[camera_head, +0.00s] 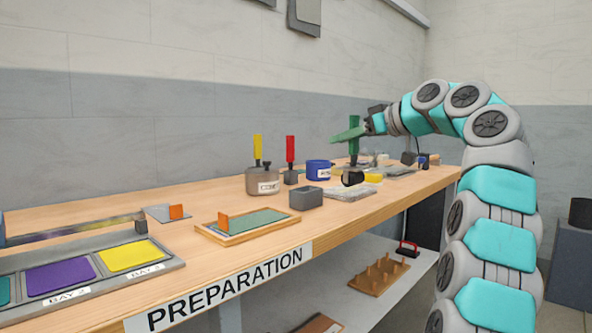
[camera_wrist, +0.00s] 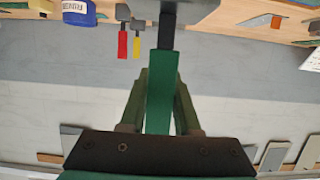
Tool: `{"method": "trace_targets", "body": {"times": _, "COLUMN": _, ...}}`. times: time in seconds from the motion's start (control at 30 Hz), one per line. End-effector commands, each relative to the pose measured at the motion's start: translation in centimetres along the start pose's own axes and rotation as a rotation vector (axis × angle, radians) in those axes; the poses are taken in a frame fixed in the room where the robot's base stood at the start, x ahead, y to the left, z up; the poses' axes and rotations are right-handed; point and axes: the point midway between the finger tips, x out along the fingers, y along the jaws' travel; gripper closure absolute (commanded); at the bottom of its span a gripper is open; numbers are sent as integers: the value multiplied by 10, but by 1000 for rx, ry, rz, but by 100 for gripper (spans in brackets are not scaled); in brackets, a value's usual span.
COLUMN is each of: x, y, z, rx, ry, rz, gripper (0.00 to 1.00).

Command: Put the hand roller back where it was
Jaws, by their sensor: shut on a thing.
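My gripper (camera_head: 349,135) is shut on a tool with a green handle (camera_head: 354,149), which I take to be the hand roller. The handle is upright above the far part of the bench. In the wrist view the green handle (camera_wrist: 160,92) runs between my green fingers (camera_wrist: 160,75), with a dark shaft (camera_wrist: 167,32) beyond it. The tool's lower end is unclear; a black round part (camera_head: 352,178) shows below the handle, and I cannot tell if it belongs to the tool. A red-handled tool (camera_head: 290,150) and a yellow-handled tool (camera_head: 257,148) stand upright farther left.
The wooden bench (camera_head: 400,185) holds a grey lidded pot (camera_head: 262,182), a blue pot (camera_head: 319,171), a grey box (camera_head: 306,198), a yellow block (camera_head: 373,178) and a framed green board (camera_head: 255,223). A tray with coloured bays (camera_head: 90,265) lies nearest. A pegged board (camera_head: 378,276) sits on the lower shelf.

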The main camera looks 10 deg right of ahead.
Motion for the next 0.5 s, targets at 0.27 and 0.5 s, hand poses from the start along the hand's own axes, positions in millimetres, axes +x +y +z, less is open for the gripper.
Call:
{"method": "trace_targets", "body": {"times": 0.27, "x": 62, "y": -25, "z": -13, "rx": 0, "ry": -1, "rz": 1, "gripper": 100}}
{"method": "trace_targets", "body": {"times": 0.5, "x": 94, "y": -38, "z": -20, "rx": 0, "ry": 0, "rz": 1, "gripper": 100}}
